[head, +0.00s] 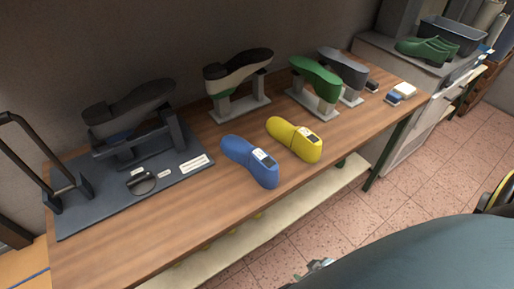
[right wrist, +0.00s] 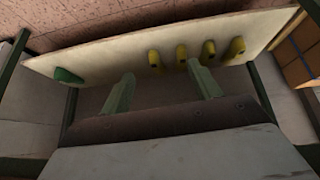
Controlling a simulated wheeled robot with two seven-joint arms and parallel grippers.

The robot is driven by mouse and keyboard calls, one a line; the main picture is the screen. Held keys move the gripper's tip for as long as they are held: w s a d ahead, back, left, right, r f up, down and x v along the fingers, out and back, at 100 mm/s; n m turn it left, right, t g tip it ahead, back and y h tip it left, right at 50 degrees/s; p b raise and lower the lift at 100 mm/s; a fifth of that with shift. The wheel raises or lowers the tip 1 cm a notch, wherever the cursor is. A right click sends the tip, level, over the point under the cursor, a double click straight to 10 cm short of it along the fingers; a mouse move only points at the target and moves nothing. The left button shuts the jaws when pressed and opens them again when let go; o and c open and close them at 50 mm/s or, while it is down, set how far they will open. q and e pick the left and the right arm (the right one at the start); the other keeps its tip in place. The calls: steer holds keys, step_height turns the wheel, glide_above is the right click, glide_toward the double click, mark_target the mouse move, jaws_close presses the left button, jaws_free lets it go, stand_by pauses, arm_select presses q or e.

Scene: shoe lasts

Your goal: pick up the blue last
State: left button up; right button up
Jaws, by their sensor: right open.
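The blue last (head: 250,161) lies on the wooden bench top, near its front edge, with a white label on its upper face. A yellow last (head: 294,139) lies just to its right, apart from it. My right gripper (right wrist: 161,72) is open and empty in the right wrist view, its two fingers spread. In the head view only a small part of it shows at the bottom, off the front of the bench and away from the blue last. The blue last is not visible in the right wrist view. My left gripper is not in view.
Stands with a green last (head: 315,77) and dark shoe forms are along the back. A dark base plate (head: 84,210) with a shoe and magnifier fills the left. A pale lower shelf (right wrist: 110,55) holds a green last (right wrist: 68,76) and several yellow ones.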

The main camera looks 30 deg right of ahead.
steer(key=w+d+r+t+p, duration=0.1)
steer(key=w+r+t, duration=0.1)
steer(key=w+r, duration=0.35)
steer(key=w+d+r+t+p, duration=0.1)
steer(key=w+r+p, duration=0.15)
steer(key=r, duration=0.65)
steer(key=t+y+p, duration=0.2)
steer(key=t+p, duration=0.1)
steer(key=t, duration=0.1)
glide_toward(262, 156)
steer(key=b+x, duration=0.1)
steer(key=x, duration=0.2)
steer(key=shift+w, duration=0.1)
steer(key=shift+x, duration=2.95)
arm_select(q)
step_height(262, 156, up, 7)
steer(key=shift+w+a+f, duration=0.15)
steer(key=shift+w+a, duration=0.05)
arm_select(e)
jaws_close()
steer(key=shift+r, duration=0.15)
